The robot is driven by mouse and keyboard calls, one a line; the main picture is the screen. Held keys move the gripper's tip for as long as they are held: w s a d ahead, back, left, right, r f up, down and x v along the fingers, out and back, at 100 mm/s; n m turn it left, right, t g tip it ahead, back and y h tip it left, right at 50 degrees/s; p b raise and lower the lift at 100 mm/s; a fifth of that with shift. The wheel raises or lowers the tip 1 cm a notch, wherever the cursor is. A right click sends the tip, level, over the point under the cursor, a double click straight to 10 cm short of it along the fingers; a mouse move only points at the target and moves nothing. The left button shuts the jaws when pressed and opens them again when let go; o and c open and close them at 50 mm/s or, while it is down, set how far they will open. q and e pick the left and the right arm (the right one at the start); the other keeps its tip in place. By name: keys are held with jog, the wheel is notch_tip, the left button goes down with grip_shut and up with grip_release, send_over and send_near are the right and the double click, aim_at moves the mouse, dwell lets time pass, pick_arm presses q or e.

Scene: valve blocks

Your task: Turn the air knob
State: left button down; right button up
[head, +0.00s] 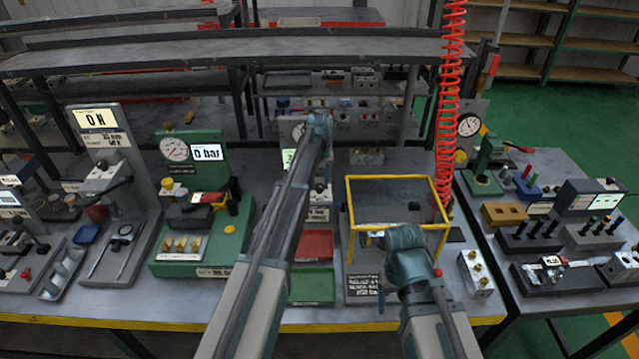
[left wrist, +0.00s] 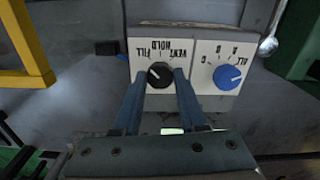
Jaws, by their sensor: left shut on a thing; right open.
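A white panel (left wrist: 190,58) shows upside down in the left wrist view. It carries a black knob (left wrist: 160,75) marked FILL, HOLD and VENT, and a blue knob (left wrist: 228,77) marked A, B, C and ALL. My left gripper (left wrist: 160,82) has its two fingers on either side of the black knob and is shut on it. In the head view my left gripper (head: 319,125) reaches to the back of the table, and its arm hides the knobs. My right gripper (head: 392,238) is open at the front of the yellow-framed box.
The yellow-framed clear box (head: 397,178) stands right of my left arm. A red tray (head: 314,246) and a green tray (head: 312,286) lie between my arms. A green gauge stand (head: 176,150) is at left. A red coiled hose (head: 449,110) hangs at right.

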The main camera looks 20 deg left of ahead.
aim_at(319, 186)
dwell(0.4)
pick_arm(q)
jog(key=shift+c, duration=2.3)
grip_release()
notch_tip(319, 186, up, 14)
jog(key=p, duration=1.4)
jog(key=shift+f, duration=0.15)
